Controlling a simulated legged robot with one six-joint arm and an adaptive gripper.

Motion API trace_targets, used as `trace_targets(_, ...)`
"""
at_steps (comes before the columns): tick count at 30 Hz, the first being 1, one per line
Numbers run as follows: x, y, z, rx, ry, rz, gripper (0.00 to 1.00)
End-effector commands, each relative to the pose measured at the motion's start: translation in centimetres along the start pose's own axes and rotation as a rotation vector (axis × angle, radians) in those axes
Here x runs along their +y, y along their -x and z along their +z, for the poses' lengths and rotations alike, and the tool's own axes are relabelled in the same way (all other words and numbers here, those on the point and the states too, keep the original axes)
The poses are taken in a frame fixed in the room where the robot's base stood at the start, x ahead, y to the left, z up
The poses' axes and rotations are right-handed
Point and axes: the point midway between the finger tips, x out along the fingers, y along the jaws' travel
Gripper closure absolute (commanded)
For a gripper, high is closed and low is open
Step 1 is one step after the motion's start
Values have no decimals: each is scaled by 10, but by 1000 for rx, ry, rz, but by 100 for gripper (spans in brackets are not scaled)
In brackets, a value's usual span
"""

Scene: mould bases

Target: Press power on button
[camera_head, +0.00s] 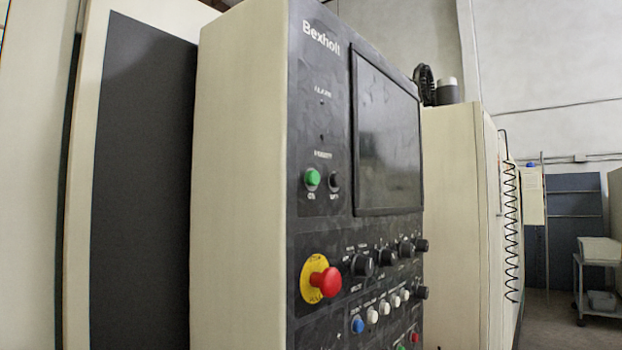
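The control panel (322,215) is a dark plate marked "Bexholt" on the side of a cream cabinet. The green button (312,177) sits at its upper left, under a small label that seems to read "POWER". A smaller black button (334,181) is just right of it. The small words under both buttons are too blurred to read surely. My gripper is not in view, and nothing touches or covers the green button.
A red emergency knob (326,281) on a yellow disc sticks out below the green button. Black dials (362,266) and several coloured buttons (372,315) lie to its right. A dark screen (388,140) fills the upper right. A cart (597,280) stands far right.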

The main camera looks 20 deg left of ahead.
Motion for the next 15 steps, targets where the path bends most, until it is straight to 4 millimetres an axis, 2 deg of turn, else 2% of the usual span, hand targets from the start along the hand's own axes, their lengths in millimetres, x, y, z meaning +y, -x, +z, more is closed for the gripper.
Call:
trace_targets(1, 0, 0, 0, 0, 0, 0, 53)
trace_targets(4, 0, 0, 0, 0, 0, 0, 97)
trace_targets(5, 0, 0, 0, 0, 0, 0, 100)
trace_targets(15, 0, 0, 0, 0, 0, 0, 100)
